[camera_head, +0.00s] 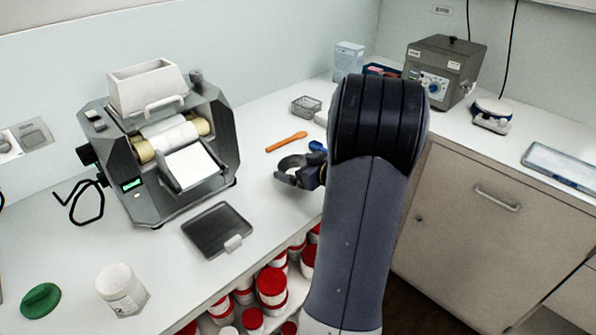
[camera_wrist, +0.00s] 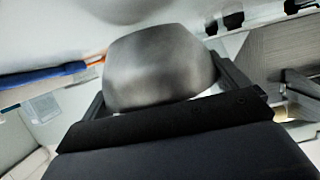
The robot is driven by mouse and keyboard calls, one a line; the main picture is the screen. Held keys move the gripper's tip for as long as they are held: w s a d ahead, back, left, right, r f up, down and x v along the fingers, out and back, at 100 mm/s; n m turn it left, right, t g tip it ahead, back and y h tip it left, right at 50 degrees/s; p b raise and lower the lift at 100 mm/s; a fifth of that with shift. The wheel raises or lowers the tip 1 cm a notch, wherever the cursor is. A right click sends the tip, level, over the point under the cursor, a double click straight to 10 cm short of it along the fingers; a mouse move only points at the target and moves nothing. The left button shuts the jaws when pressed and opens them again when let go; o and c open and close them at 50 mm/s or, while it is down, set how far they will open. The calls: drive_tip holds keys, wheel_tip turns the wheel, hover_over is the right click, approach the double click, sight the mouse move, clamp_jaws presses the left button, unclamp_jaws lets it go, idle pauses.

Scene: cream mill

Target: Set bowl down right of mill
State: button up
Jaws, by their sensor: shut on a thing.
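The mill (camera_head: 160,145) stands on the white counter at the left in the head view, with pale rollers and a white hopper on top. The bowl (camera_wrist: 158,68) is smooth grey metal and fills the middle of the wrist view, between the two fingers of my gripper (camera_wrist: 162,84). In the head view my gripper (camera_head: 309,174) is shut on the bowl (camera_head: 288,165), to the right of the mill, over or near the counter's front edge. My arm hides part of it there. I cannot tell whether the bowl touches the counter.
A dark tray (camera_head: 217,230) lies in front of the mill. A white jar (camera_head: 119,288) and a green lid (camera_head: 41,300) are front left. Counter between mill and bowl is clear.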

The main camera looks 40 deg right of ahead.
drive_tip(key=shift+f, duration=0.35)
drive_tip(key=shift+f, duration=0.15)
drive_tip(key=o, duration=0.7)
drive_tip(key=shift+s+r, duration=0.1)
drive_tip(key=shift+r, duration=0.15)
drive_tip(key=v, duration=1.2)
drive_tip(key=shift+f+p, duration=0.1)
drive_tip(key=shift+p, duration=0.3)
